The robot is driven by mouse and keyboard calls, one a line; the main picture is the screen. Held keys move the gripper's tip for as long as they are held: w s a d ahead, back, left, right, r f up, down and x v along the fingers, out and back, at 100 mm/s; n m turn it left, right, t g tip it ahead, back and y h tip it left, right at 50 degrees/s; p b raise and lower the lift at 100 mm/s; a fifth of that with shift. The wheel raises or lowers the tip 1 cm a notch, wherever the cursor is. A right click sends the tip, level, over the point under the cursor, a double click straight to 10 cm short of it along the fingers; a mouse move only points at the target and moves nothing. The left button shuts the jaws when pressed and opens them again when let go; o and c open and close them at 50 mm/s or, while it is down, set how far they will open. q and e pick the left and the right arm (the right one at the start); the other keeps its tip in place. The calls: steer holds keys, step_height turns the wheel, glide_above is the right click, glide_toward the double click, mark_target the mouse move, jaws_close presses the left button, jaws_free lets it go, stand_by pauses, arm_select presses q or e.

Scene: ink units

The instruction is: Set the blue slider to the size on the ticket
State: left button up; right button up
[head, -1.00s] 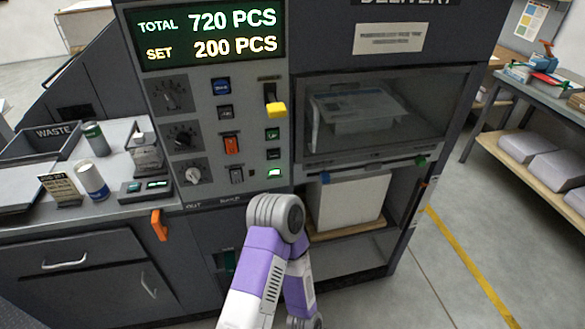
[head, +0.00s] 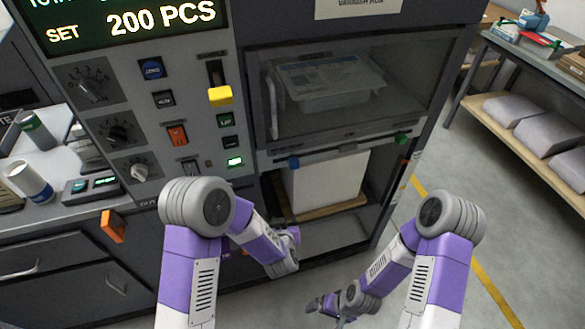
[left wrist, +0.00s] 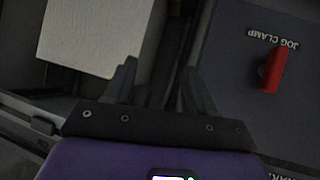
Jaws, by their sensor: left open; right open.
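The blue slider (head: 294,162) is a small block near the left end of the rail under the clear delivery window. A green block (head: 402,137) sits at the rail's right end. I cannot make out a ticket in the views now. My left arm reaches in front of the cabinet below the rail, and its gripper is hidden in the head view. In the left wrist view my left gripper (left wrist: 158,72) is open and empty, near a white paper stack (left wrist: 98,35). My right gripper (head: 318,304) is open and low over the floor, apart from the cabinet.
A red jog clamp knob (left wrist: 273,70) shows in the left wrist view. A grey shelf bench (head: 525,75) stands right; the floor before it is clear.

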arm_select(q)
steer(key=w+d+r+t+y, duration=0.2)
steer(key=d+r+t+y, duration=0.15)
steer(key=r, duration=0.65)
steer(key=n+t+y+b, duration=0.1)
steer(key=n+t+y, duration=0.1)
glide_toward(295, 166)
steer(key=w, duration=0.3)
steer(key=x, duration=0.3)
steer(key=a+b+x, duration=0.1)
steer(key=x, duration=0.2)
steer(key=shift+w+f, duration=0.15)
steer(key=shift+w, duration=0.1)
steer(key=shift+c, duration=0.4)
jaws_close()
